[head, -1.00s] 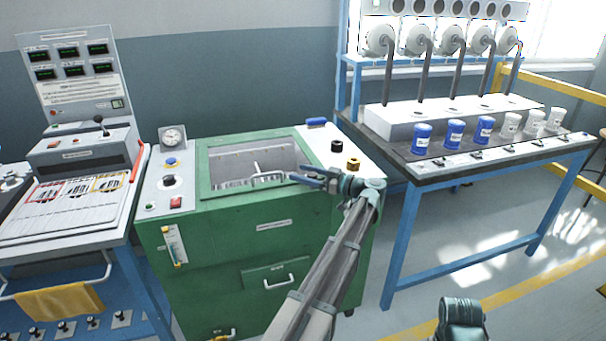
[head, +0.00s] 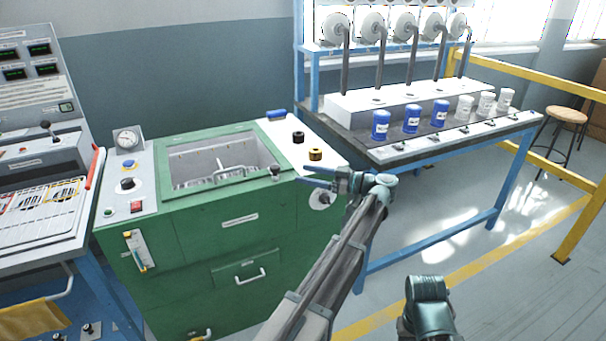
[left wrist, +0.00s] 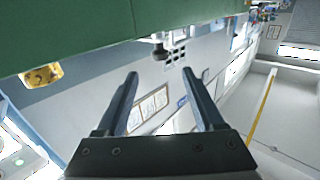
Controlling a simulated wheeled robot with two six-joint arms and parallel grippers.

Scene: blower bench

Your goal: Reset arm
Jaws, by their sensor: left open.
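My left gripper (head: 318,178) is open and empty, just off the right front edge of the green machine (head: 190,265) in the head view. Its two fingers (left wrist: 162,105) are spread apart in the left wrist view with nothing between them. My left arm reaches up from the bottom of the head view. A teal part of my other arm (head: 428,300) shows at the bottom right of the head view. Its fingers are not visible.
A blue-framed bench (head: 440,150) with several blue cups (head: 411,119) and white cups (head: 465,107) stands to the right. A control console (head: 40,190) stands at the left. A stool (head: 566,116) and yellow rail (head: 540,85) are at the far right. The floor at right is open.

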